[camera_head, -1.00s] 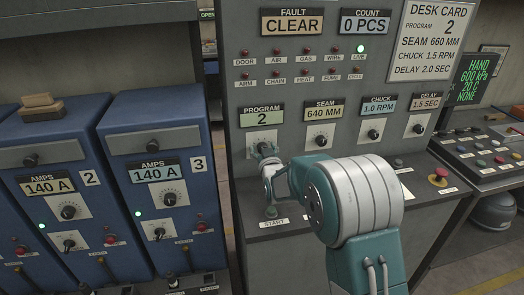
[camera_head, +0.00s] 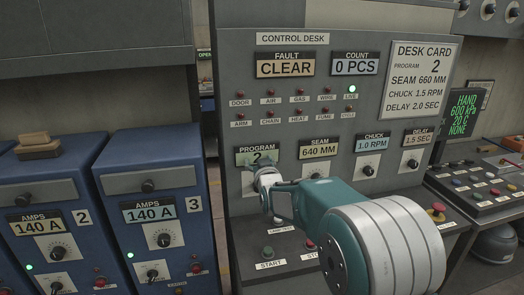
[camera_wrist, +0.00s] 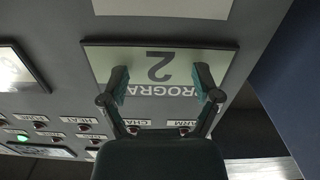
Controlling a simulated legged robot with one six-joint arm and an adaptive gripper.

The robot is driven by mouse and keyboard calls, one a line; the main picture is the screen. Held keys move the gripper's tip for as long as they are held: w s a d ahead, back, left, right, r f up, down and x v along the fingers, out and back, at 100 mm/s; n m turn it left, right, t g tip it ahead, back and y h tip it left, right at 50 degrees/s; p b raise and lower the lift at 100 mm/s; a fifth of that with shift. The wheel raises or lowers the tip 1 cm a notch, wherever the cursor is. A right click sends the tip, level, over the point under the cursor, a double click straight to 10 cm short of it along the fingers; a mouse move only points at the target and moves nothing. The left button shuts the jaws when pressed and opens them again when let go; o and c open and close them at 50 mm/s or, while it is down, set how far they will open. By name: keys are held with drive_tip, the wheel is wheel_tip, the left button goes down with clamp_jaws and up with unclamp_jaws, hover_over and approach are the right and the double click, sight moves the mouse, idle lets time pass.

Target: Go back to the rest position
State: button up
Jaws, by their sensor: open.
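My gripper (camera_wrist: 162,85) is open, with its two fingers apart in front of the PROGRAM display (camera_wrist: 160,72), which reads 2 and appears upside down in the wrist view. Nothing shows between the fingers except the display behind them. In the head view my gripper (camera_head: 260,166) is at the lower edge of the PROGRAM display (camera_head: 257,156) and hides the area just below it. I cannot tell the gap to the panel. My arm reaches from the lower right toward the left part of the control desk (camera_head: 235,100).
The SEAM (camera_head: 318,149), CHUCK (camera_head: 373,142) and DELAY (camera_head: 417,138) displays read 640 MM, 1.0 RPM and 1.5 SEC. The desk card (camera_head: 422,68) is at upper right. Blue AMPS units (camera_head: 155,190) stand left. A red button (camera_head: 438,209) sits on the desk's right.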

drive_tip(key=s+d+r+m+g+h, duration=0.1)
drive_tip(key=s+d+r+g+h, duration=0.15)
drive_tip(key=s+d, duration=0.5)
drive_tip(key=s+d+r+m+g+h, duration=0.1)
drive_tip(key=s+d+g, duration=0.3)
drive_tip(key=s, duration=0.6)
drive_tip(key=s+d+f+g, duration=0.1)
drive_tip(key=s+d+f, duration=0.1)
drive_tip(key=s, duration=0.7)
drive_tip(key=s+d+f+m+g+h, duration=0.1)
drive_tip(key=s+d+f+g, duration=0.1)
drive_tip(key=s, duration=0.7)
drive_tip(key=s+d+f+m+g, duration=0.1)
drive_tip(key=s+d+f+g, duration=0.1)
drive_tip(key=s, duration=0.7)
drive_tip(key=shift+d+f, duration=0.5)
drive_tip(key=shift+d, duration=0.7)
drive_tip(key=shift+h, duration=0.25)
